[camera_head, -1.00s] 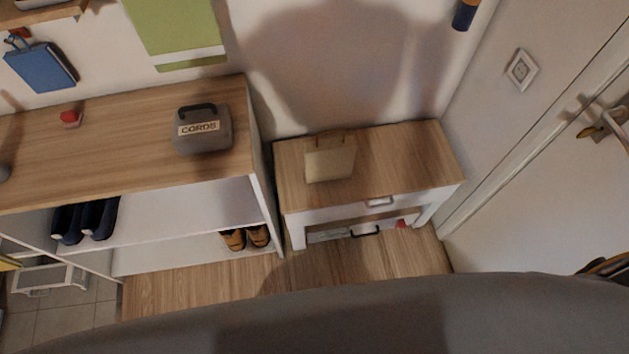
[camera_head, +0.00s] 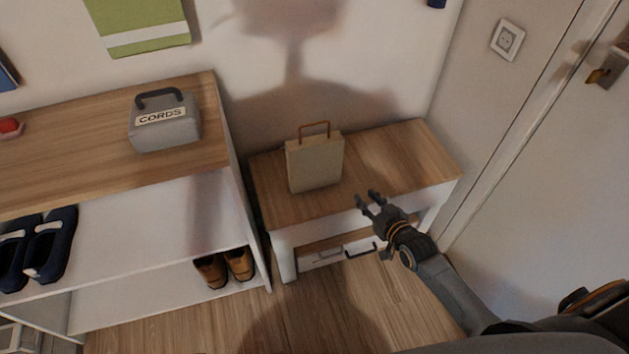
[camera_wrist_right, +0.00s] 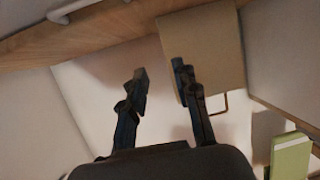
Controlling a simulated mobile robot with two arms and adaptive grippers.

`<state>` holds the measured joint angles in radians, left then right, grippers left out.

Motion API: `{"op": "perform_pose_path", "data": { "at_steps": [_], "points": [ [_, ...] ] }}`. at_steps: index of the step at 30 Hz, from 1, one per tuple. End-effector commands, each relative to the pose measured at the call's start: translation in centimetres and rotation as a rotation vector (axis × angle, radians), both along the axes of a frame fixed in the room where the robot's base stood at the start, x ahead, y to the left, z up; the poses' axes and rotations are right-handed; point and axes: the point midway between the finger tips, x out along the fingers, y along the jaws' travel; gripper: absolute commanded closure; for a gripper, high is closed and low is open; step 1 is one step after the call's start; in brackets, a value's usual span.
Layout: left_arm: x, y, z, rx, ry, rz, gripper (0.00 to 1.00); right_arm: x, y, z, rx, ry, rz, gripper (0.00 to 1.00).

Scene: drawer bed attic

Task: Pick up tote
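The tote (camera_head: 315,164) is a beige, boxy bag with a brown loop handle. It stands upright on the small wooden-topped table (camera_head: 405,155) in the head view. My right gripper (camera_head: 369,201) is open and empty, to the right of the tote and nearer to me, apart from it in the head view. In the right wrist view the open fingers (camera_wrist_right: 160,82) point toward the tote (camera_wrist_right: 203,50), with the right finger overlapping its edge. The tote's handle (camera_wrist_right: 228,105) shows just right of that finger. My left gripper is not in view.
A shelf unit (camera_head: 60,160) stands left of the table, with a grey CORDS box (camera_head: 165,120) on top and shoes (camera_head: 224,267) inside. A wall is behind the table, and a door (camera_head: 560,190) is at right. The tabletop right of the tote is clear.

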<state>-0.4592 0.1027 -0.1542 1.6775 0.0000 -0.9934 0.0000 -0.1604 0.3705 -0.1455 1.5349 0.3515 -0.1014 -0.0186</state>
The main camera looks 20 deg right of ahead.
Motion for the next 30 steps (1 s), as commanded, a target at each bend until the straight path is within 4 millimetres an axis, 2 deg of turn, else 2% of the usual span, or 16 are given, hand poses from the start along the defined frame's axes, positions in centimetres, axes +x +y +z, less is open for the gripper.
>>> {"op": "perform_pose_path", "data": {
  "at_steps": [1,3,6,9,14,21,24,30],
  "points": [
    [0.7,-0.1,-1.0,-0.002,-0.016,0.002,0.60,1.5,0.4,1.1,0.015,-0.087,0.021,0.70],
    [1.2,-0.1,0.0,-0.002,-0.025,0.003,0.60,2.6,1.1,4.5,0.036,-0.181,0.047,0.70],
    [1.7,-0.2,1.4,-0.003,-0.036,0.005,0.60,3.2,2.0,8.2,0.058,-0.275,0.077,0.70],
    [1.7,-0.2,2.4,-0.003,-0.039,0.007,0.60,3.4,2.5,10.4,0.072,-0.325,0.095,0.70],
    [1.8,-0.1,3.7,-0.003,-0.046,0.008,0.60,4.8,3.0,11.5,0.078,-0.346,0.100,0.70],
    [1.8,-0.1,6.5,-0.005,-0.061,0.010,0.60,9.5,4.1,11.4,0.078,-0.343,0.100,0.70],
    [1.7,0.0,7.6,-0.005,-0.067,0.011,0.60,10.8,4.5,11.4,0.077,-0.342,0.100,0.70],
    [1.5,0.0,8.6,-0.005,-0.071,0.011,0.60,12.1,4.8,11.4,0.077,-0.340,0.100,0.70]
  ]
}}
